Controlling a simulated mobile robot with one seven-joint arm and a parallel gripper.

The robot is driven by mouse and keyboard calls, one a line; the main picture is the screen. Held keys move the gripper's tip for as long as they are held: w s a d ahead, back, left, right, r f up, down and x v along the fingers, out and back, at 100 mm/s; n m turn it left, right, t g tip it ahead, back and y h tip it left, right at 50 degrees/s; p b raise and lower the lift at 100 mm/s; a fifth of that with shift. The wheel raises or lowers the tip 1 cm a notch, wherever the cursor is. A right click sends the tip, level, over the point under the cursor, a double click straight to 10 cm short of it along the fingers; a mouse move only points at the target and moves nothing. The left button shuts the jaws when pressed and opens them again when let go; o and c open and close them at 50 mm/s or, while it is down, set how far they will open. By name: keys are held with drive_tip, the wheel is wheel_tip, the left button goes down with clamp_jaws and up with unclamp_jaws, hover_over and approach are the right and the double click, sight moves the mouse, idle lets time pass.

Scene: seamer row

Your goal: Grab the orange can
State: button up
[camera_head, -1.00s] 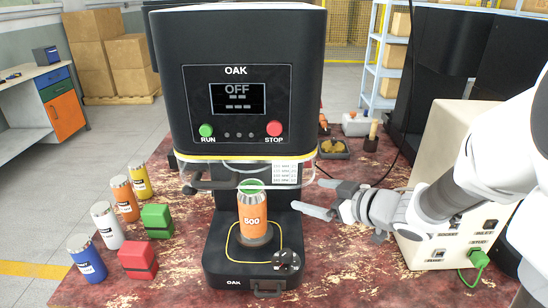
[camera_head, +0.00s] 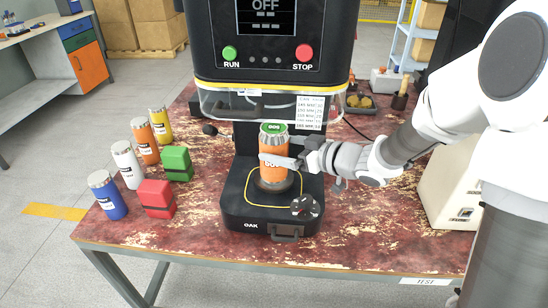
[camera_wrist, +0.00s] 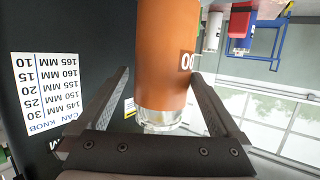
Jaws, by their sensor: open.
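The orange can (camera_head: 273,146), with a green top, stands upright on the round plate of the OAK seamer's black base (camera_head: 240,205). My gripper (camera_head: 268,158) reaches in from the right at the can's mid-height. One finger crosses in front of the can; the other is hidden behind it. In the wrist view, the can (camera_wrist: 166,55) stands between the two open fingers of my gripper (camera_wrist: 160,75), with gaps visible on both sides. A second orange can (camera_head: 145,142) stands in the row of cans at the left of the table.
The seamer head (camera_head: 275,60) with RUN and STOP buttons hangs above the can, with a clear guard (camera_head: 225,103) below it. Blue (camera_head: 108,197), white (camera_head: 127,165) and yellow (camera_head: 160,126) cans and red (camera_head: 156,198) and green (camera_head: 176,163) blocks stand left. A beige box (camera_head: 450,185) stands right.

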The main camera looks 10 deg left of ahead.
drive_tip(key=shift+b+x, duration=1.05)
drive_tip(key=shift+x, duration=1.7)
drive_tip(key=shift+s+f, duration=0.1)
drive_tip(key=shift+s, duration=0.05)
clamp_jaws()
